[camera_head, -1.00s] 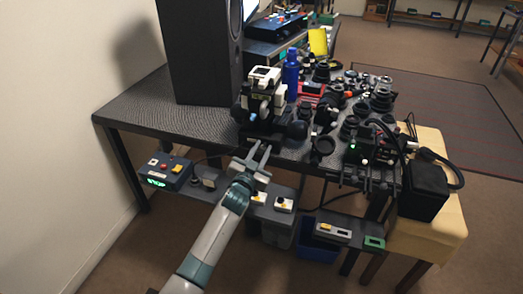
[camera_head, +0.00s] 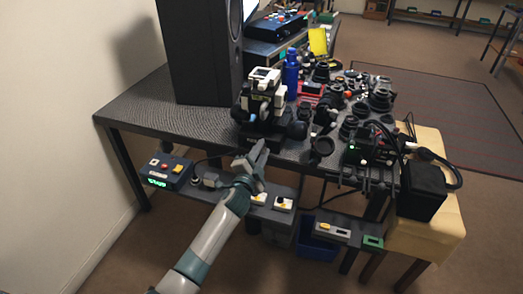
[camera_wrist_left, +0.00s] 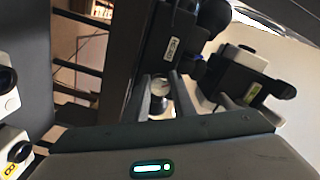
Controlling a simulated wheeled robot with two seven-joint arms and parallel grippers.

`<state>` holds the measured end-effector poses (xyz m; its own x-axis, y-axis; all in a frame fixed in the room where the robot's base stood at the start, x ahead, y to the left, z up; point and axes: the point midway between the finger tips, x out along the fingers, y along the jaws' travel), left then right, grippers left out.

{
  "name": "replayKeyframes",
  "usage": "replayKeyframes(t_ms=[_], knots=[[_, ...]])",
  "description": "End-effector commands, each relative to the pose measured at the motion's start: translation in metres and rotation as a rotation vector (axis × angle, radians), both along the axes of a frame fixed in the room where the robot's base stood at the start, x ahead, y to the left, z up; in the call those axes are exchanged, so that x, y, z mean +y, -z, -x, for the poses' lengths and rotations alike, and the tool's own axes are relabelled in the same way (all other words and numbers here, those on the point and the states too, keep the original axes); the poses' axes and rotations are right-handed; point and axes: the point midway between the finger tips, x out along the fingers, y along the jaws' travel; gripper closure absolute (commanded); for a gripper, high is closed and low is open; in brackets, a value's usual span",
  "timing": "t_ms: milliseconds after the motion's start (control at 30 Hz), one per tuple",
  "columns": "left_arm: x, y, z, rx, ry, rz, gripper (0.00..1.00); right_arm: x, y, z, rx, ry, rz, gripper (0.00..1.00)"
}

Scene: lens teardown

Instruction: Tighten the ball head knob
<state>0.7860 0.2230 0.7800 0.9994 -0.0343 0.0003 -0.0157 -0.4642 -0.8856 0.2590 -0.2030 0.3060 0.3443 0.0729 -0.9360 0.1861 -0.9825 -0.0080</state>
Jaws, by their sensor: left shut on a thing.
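My left gripper (camera_head: 258,152) is at the front edge of the table, just below the black-and-white camera rig (camera_head: 262,92). In the left wrist view its two fingers (camera_wrist_left: 161,98) are shut on a small pale round knob (camera_wrist_left: 159,88), which looks like the ball head knob. In the head view the knob is hidden by the gripper. Black blocky parts with white labels (camera_wrist_left: 174,46) stand close beyond the fingers in the left wrist view. The right gripper is not in view.
A tall black speaker (camera_head: 198,50) stands at the table's back left, and a blue bottle (camera_head: 291,72) behind the rig. Several lenses crowd the table's right side. A low shelf with a control box (camera_head: 167,170) and switches lies below. The table's left end (camera_head: 140,105) is clear.

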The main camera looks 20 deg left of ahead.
Motion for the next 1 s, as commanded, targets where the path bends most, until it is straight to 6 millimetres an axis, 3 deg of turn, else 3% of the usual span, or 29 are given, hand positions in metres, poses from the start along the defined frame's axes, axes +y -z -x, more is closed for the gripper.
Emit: replayKeyframes(t_ms=[600,1000], knots=[[-0.0008,0.0008,0.0000,-0.019,0.001,-0.564,0.99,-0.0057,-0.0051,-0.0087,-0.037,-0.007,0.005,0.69],[-0.0007,0.0015,0.0001,-0.025,0.001,-0.746,0.99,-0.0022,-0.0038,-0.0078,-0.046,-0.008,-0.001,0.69]])
